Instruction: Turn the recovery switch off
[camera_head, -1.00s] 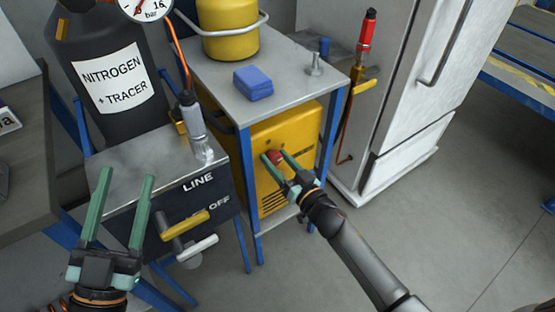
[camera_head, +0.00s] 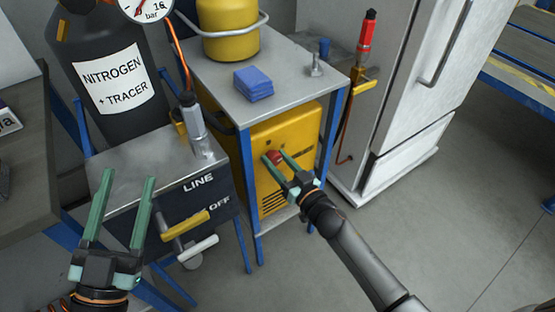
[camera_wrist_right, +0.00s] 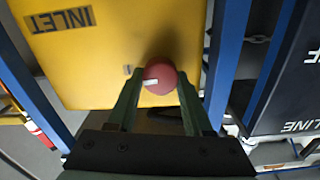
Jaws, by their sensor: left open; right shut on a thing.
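The recovery switch looks to be the red round knob (camera_head: 275,157) with a white mark, on the front of the yellow machine (camera_head: 300,130) under the grey-topped stand. It also shows in the right wrist view (camera_wrist_right: 160,77), between the fingertips. My right gripper (camera_head: 273,156) is shut on the red knob, a finger on each side of it. It shows in the right wrist view (camera_wrist_right: 158,92) too. My left gripper (camera_head: 125,187) is open and empty, in front of the dark line box at the left.
The dark box (camera_head: 205,190) marked LINE and OFF has a yellow lever (camera_head: 186,224) and a pale lever (camera_head: 198,248). The stand's blue legs (camera_head: 246,200) flank the yellow machine. A white cabinet (camera_head: 410,110) stands to the right. The floor at the right is clear.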

